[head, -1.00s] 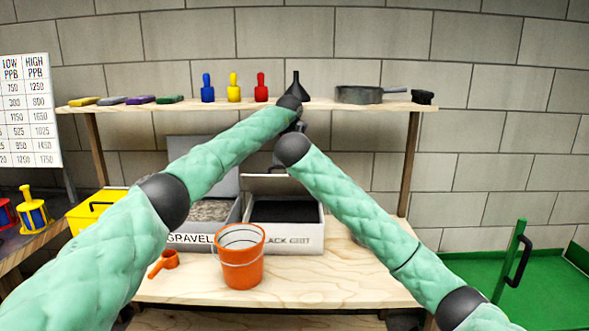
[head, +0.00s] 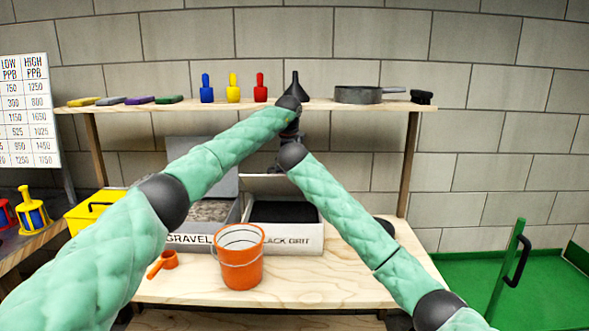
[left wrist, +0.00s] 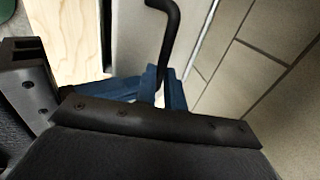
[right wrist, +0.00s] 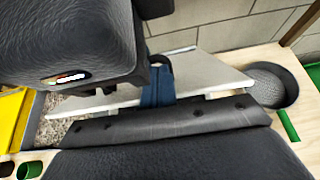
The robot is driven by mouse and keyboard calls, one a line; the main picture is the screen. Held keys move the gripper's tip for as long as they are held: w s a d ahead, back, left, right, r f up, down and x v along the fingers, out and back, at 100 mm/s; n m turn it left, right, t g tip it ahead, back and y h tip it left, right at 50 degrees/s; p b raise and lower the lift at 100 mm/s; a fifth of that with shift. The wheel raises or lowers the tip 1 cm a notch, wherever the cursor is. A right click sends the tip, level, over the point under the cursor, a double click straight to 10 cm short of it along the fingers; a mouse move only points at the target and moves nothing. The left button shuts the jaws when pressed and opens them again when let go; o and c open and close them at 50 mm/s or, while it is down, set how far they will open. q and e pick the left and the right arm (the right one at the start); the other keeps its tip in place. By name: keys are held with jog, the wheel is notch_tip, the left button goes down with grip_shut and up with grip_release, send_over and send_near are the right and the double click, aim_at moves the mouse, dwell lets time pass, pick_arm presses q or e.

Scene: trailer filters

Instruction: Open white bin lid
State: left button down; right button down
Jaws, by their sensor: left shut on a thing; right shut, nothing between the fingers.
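The white bin (head: 283,241), marked BLACK GRIT, stands on the bench with dark grit inside. Its lid (head: 262,185) is raised at the back, partly hidden behind my arms. In the left wrist view my left gripper (left wrist: 160,82) is shut on a black bent handle (left wrist: 170,22), beside a pale panel. In the right wrist view my right gripper (right wrist: 157,85) is shut and empty, in front of a pale lid panel (right wrist: 205,76); I cannot tell whether they touch. Both grippers are mostly hidden in the head view.
A GRAVEL bin (head: 208,211) with its lid raised stands left of the white bin. An orange bucket (head: 240,270) and orange scoop (head: 163,263) stand in front. A dark round pan (right wrist: 272,86) is at the right. A shelf (head: 200,103) with bottles crosses above.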

pick_arm(q)
jog(key=shift+a+f, duration=0.1)
jog(key=shift+f, duration=0.35)
pick_arm(e)
jog(key=shift+w+d+r, duration=0.15)
jog(key=shift+w+r, duration=0.35)
jog(key=shift+w, duration=0.1)
pick_arm(q)
jog(key=c, duration=1.9)
grip_release()
jog(key=shift+c, duration=0.2)
jog(key=o, duration=0.5)
jog(key=shift+w+f, duration=0.25)
jog(key=shift+w, duration=0.05)
jog(key=shift+c, duration=0.2)
pick_arm(e)
jog(key=shift+w+f, duration=0.25)
pick_arm(q)
jog(key=shift+r, duration=0.15)
jog(key=shift+s+r, duration=0.1)
jog(key=shift+r, duration=0.05)
